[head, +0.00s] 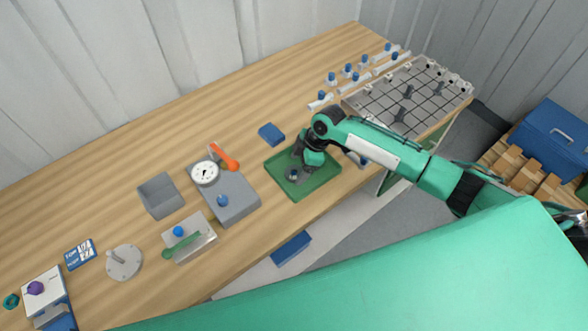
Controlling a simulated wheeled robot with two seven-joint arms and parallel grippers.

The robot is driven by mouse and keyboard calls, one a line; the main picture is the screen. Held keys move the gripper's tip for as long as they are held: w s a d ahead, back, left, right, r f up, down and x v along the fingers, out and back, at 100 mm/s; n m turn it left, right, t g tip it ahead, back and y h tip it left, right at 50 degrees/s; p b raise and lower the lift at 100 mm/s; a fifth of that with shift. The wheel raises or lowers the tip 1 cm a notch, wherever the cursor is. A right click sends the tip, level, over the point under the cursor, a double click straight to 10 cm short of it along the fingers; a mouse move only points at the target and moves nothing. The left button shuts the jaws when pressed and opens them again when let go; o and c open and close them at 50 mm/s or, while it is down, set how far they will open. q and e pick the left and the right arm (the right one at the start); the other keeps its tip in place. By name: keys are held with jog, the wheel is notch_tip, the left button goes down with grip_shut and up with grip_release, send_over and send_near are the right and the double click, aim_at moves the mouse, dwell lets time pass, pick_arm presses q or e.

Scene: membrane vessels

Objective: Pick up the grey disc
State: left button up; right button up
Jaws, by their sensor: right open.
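A small dark grey disc (293,175) with a bluish middle lies in the green tray (316,185) near the front of the table. My right gripper (298,167) reaches down over this tray from the right, open, its fingers close to the small disc. Whether they touch it is too small to tell, and the gripper hides part of the tray. A larger light grey round plate (124,263) with a handle lies at the front left of the table, far from my right gripper. My left gripper is not in view.
A grey box with a dial (228,196) stands left of the tray, and a blue block (271,134) lies behind it. A gridded metal plate (411,97) and several blue-capped tubes are at the back right. The back left table is clear.

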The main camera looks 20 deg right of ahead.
jog(key=shift+x, duration=1.05)
jog(key=c, duration=1.1)
jog(key=shift+o, duration=0.2)
jog(key=shift+r, duration=0.15)
